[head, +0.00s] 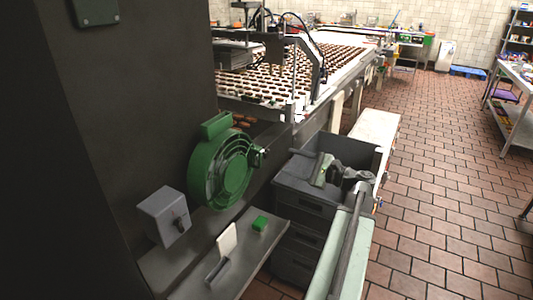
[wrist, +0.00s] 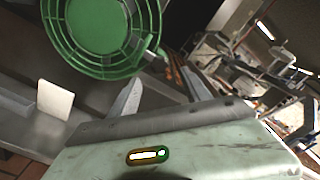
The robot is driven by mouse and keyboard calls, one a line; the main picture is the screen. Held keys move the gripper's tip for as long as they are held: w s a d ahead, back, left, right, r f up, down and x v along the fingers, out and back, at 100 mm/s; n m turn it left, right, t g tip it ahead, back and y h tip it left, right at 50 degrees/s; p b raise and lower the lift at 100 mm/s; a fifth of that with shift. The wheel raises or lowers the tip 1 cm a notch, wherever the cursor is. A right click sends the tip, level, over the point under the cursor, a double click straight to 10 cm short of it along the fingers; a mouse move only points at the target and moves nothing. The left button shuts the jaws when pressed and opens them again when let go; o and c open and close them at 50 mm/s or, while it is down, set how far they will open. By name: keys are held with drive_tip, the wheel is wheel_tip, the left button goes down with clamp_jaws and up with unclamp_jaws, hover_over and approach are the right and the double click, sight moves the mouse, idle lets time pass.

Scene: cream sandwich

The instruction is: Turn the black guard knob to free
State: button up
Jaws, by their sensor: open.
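A round green guard (head: 224,172) with a ribbed face is mounted on the dark machine wall, left of centre in the head view. A small dark knob (head: 259,156) sits at its right edge; its setting is too small to read. The guard (wrist: 100,32) also fills the upper left of the wrist view, with a small fitting at its lower right rim.
Dark grey drawers (head: 297,238) stand beneath my arm. A conveyor (head: 270,84) with rows of biscuits lies behind. Tiled floor at right is open.

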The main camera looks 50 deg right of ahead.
sight(268, 155)
drive_tip(key=x, duration=0.8)
drive_tip(key=shift+s, duration=0.1)
drive_tip(key=shift+f, duration=0.1)
clamp_jaws()
